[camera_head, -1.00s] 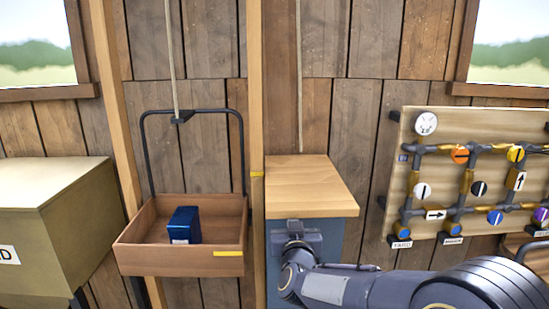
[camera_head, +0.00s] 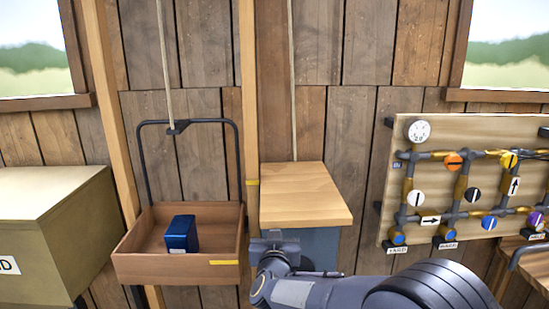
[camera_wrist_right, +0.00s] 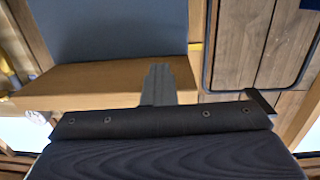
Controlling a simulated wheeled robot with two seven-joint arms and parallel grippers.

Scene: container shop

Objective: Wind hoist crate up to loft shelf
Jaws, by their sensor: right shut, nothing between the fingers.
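The hoist crate (camera_head: 150,264) is a shallow wooden tray with a dark bail handle, hanging upright from a rope (camera_head: 163,60). A dark blue box (camera_head: 181,234) stands in it. A yellow mark (camera_head: 223,262) is on the crate's front, below a yellow band (camera_head: 252,182) on the wooden post. My right gripper (camera_head: 272,238) is just right of the crate, in front of the wood-topped cabinet's left edge. Its fingers are shut and empty in the right wrist view (camera_wrist_right: 158,82). No winding crank or loft shelf shows clearly. My left gripper is not in view.
The wood-topped cabinet (camera_head: 304,194) stands behind my right arm, with a second rope (camera_head: 292,80) hanging behind it. An olive box (camera_head: 50,205) is at left. A board with pipes and coloured valves (camera_head: 500,130) is at right.

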